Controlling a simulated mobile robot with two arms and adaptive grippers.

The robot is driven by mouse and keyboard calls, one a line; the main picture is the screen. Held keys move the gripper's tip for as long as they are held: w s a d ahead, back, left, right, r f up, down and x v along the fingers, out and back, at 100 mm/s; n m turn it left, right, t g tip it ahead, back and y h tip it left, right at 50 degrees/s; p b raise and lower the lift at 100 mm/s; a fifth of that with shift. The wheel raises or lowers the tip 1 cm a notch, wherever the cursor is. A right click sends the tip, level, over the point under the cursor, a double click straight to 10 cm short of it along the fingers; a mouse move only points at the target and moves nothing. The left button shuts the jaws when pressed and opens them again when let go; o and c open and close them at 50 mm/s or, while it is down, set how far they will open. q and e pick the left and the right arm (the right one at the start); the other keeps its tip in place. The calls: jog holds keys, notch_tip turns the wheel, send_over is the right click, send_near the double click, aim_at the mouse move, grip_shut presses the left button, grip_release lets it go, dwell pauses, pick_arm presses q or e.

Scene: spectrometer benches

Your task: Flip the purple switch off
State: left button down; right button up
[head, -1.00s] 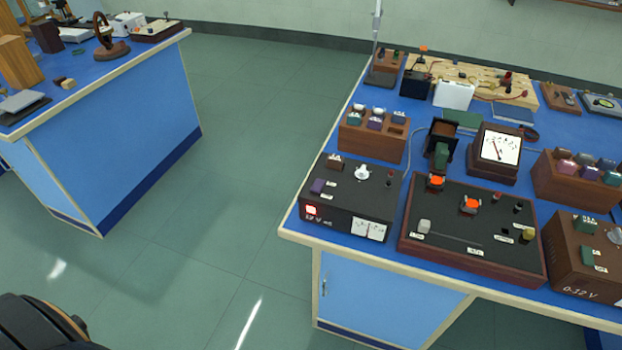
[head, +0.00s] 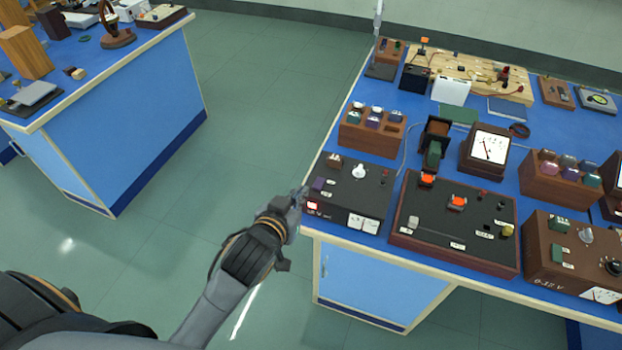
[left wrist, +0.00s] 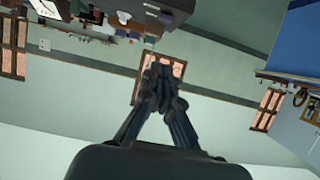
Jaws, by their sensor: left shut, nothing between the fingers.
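The purple switch (head: 319,184) is a small block on the left part of the top of a black power supply box (head: 343,197). The box stands at the front left corner of the right-hand bench and has a lit red square and white meters on its front. My left gripper (head: 301,193) is at the box's left edge in the head view, close to the purple switch. I cannot tell whether they touch. In the left wrist view its fingers (left wrist: 160,75) are closed together and empty, with only the room beyond. My right gripper is out of view.
A wooden block holder (head: 371,142) stands behind the black box. A brown box (head: 548,262) sits farther right. Open floor (head: 240,110) separates this bench from the left bench (head: 130,95).

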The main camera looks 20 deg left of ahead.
pick_arm(q)
jog(key=shift+r, duration=0.55)
jog(key=p, duration=0.2)
send_over(313, 194)
notch_tip(313, 194, down, 4)
jog(key=shift+w+r, duration=0.15)
jog(key=shift+r, duration=0.1)
notch_tip(313, 194, down, 3)
jog(key=shift+f, duration=0.2)
jog(key=shift+s+f, duration=0.2)
jog(key=shift+f, duration=0.2)
